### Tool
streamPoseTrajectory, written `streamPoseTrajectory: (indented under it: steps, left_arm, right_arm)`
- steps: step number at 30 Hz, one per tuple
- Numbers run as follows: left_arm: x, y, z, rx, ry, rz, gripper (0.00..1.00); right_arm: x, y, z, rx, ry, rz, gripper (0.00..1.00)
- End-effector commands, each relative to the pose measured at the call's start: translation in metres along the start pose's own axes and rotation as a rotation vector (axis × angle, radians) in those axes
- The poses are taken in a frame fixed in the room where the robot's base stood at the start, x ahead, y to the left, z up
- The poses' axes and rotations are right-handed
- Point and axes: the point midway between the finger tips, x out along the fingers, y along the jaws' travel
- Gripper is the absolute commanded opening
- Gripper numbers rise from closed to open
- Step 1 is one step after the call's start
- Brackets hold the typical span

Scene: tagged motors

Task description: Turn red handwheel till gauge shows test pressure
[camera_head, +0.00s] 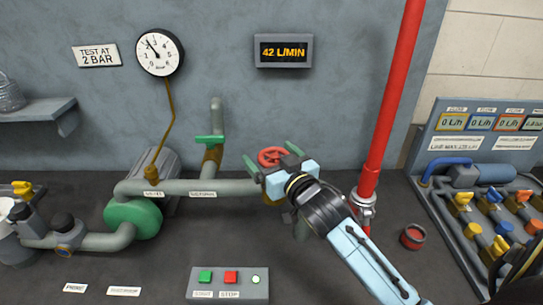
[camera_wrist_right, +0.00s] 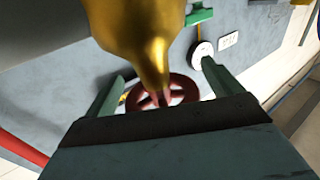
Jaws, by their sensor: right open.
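The red handwheel (camera_head: 271,156) sits on top of the valve on the grey pipe. It also shows in the right wrist view (camera_wrist_right: 183,89), partly hidden by a brass-coloured body. My right gripper (camera_head: 274,160) is open, with one finger on each side of the wheel; I cannot tell whether they touch the rim. The round white gauge (camera_head: 160,52) hangs on the wall; its black needle points up and left, near the 2, too small to read exactly. The sign (camera_head: 97,54) reads "TEST AT 2 BAR". My left gripper is not in view.
A display (camera_head: 284,51) reads 42 L/MIN. A green-handled valve (camera_head: 210,139) stands left of the handwheel. A red vertical pipe (camera_head: 391,95) rises to the right. A box (camera_head: 229,284) with green and red buttons lies in front. A valve panel (camera_head: 480,185) stands at right.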

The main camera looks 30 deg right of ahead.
Motion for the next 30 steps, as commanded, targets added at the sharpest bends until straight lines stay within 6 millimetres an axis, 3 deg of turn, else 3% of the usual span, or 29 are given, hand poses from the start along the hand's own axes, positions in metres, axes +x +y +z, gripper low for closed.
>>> streamPoseTrajectory:
  steps: [6,16,30]
  left_arm:
    - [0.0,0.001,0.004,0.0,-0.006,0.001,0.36]
    - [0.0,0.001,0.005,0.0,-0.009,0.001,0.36]
    - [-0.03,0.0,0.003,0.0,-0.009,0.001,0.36]
  right_arm:
    - [0.0,0.0,0.0,0.0,0.0,0.0,0.9]
    - [0.0,0.0,0.0,0.0,0.0,0.0,0.46]
    - [0.0,-0.002,-0.002,-0.007,-0.001,-0.186,0.46]
